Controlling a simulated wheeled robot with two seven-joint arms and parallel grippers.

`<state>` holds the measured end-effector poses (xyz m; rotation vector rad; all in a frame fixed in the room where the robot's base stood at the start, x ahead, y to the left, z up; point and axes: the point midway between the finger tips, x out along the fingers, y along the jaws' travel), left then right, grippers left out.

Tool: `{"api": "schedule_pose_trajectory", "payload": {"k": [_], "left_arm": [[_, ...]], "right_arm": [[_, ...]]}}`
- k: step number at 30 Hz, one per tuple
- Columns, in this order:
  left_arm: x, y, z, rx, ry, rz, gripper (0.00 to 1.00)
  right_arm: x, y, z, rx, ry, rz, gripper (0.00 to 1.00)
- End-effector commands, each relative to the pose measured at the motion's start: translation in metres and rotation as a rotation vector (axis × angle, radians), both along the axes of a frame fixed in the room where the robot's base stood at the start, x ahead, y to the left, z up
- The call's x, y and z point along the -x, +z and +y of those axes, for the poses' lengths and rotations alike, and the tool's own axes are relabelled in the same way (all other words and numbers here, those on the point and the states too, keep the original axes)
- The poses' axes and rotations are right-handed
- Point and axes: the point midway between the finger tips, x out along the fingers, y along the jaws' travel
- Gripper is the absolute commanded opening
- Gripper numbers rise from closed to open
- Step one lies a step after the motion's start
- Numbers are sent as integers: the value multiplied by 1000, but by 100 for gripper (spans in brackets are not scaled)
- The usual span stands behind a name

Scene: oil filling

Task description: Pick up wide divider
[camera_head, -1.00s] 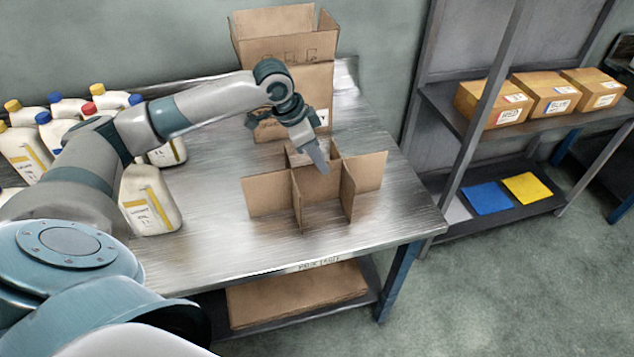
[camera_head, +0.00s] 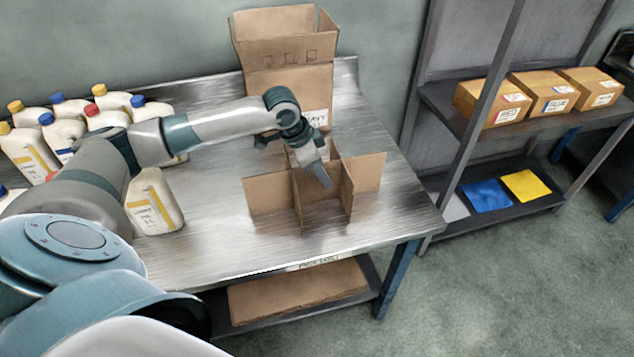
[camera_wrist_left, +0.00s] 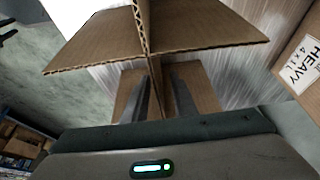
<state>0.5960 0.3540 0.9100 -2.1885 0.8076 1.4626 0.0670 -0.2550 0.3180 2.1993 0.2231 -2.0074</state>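The wide divider (camera_head: 270,195), crossed brown cardboard panels, stands upright on the metal table. It also shows in the left wrist view (camera_wrist_left: 215,40). My left gripper (camera_head: 323,178) points down at the middle of the divider and covers part of it. In the left wrist view, the left gripper's fingers (camera_wrist_left: 160,95) are apart, with a cardboard panel edge between them. I see no clear contact of both fingers with it. My right gripper is not in view.
A tall open carton (camera_head: 285,50) stands behind the divider on the table (camera_head: 225,225). Several capped bottles (camera_head: 155,200) stand at the left. A shelf (camera_head: 440,100) with boxes (camera_head: 545,93) is at the right. The table front is clear.

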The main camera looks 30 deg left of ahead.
Motion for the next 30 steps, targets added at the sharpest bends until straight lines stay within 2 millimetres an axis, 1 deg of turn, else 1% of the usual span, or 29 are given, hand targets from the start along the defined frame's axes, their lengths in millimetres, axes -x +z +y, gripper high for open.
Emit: {"api": "schedule_pose_trajectory", "payload": {"k": [15, 30], "left_arm": [[0, 0, 0, 0, 1, 0, 25], [0, -3, 0, 0, 1, 2, 25]], "right_arm": [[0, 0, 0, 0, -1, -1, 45], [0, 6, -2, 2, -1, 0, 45]]}}
